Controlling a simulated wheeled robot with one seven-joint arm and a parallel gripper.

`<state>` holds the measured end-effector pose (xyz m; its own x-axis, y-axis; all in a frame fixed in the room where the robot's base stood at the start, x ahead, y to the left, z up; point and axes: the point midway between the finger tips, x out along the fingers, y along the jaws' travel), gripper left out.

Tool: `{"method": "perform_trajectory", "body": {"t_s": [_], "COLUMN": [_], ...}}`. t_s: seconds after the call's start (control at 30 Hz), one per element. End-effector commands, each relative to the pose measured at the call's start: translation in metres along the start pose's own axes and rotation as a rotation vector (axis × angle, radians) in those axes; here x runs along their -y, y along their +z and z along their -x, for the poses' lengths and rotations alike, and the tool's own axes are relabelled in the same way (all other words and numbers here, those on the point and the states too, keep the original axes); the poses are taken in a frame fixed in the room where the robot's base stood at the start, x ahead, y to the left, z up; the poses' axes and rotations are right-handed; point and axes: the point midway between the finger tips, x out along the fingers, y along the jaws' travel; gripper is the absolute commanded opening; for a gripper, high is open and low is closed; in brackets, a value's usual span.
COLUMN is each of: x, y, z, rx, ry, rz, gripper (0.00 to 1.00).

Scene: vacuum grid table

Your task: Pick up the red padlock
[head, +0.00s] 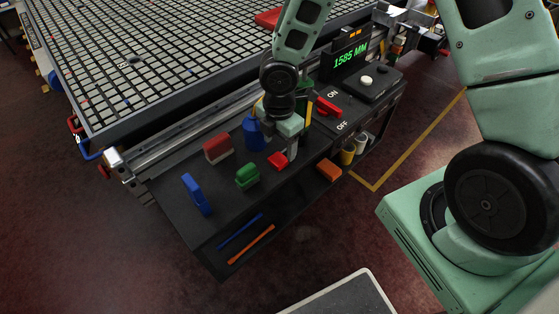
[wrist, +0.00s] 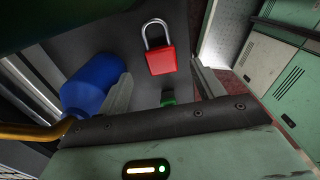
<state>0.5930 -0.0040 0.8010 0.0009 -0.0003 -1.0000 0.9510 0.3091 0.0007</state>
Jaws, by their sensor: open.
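The red padlock (head: 278,161) lies on the dark shelf top of the table. In the wrist view the padlock (wrist: 161,61) shows its red body and grey shackle, with the shackle toward the top of the picture. My gripper (head: 291,148) is at the padlock, pointing down, and partly overlaps it in the head view. In the wrist view my gripper (wrist: 160,74) is open, with one finger on each side of the padlock's line and clear gaps to it. Nothing is held. I cannot tell how high the fingertips are above the shelf.
A blue bottle (head: 253,133) stands close to my gripper; it also shows in the wrist view (wrist: 90,85). A green object (head: 247,175), a red-and-white block (head: 217,148) and a blue object (head: 197,194) stand to the left. A control panel (head: 368,85) is at right.

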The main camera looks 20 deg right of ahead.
Motion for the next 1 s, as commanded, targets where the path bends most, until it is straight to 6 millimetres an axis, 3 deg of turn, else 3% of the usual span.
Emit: {"method": "perform_trajectory", "body": {"t_s": [0.27,0.57,0.6,0.77,0.8,1.0], "x": [0.002,0.002,0.002,0.002,0.002,0.002], "y": [-0.001,-0.001,0.000,0.000,0.000,0.000], "z": [-0.042,-0.046,-0.046,-0.046,-0.046,-0.046], "rx": [0.001,0.001,0.001,0.001,0.001,0.001], "ry": [-0.002,0.001,0.001,0.000,0.000,0.001], "rz": [0.002,0.000,0.000,0.000,0.000,0.001], "gripper": [0.67,0.67,0.65,0.20,0.15,0.15]}}
